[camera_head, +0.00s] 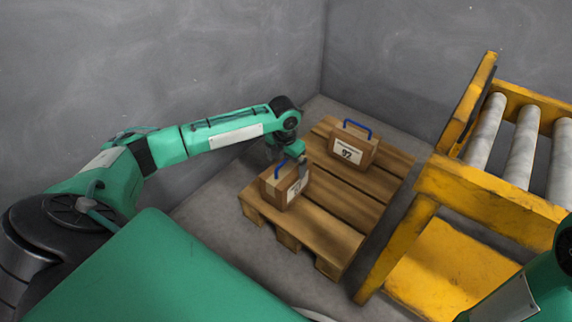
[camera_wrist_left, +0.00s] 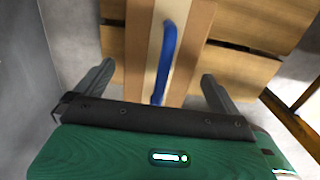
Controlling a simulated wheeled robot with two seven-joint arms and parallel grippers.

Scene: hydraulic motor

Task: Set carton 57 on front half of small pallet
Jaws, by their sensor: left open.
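A small brown carton (camera_head: 283,186) with a blue handle sits on the near left part of the wooden pallet (camera_head: 330,234). Its white label is partly hidden, and I cannot read the number for sure. My left gripper (camera_head: 302,165) is at the top of this carton. In the left wrist view, its fingers are apart, one on each side of the blue handle (camera_wrist_left: 167,62) and the carton top (camera_wrist_left: 140,40). I cannot tell whether they touch the carton. A second carton (camera_head: 353,150), labelled 92, stands on the far part of the pallet. My right gripper is out of view.
A yellow roller conveyor (camera_head: 490,190) with grey rollers stands to the right of the pallet, with a narrow gap between. Grey walls (camera_head: 150,60) close off the left and back. The pallet's near right boards are bare.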

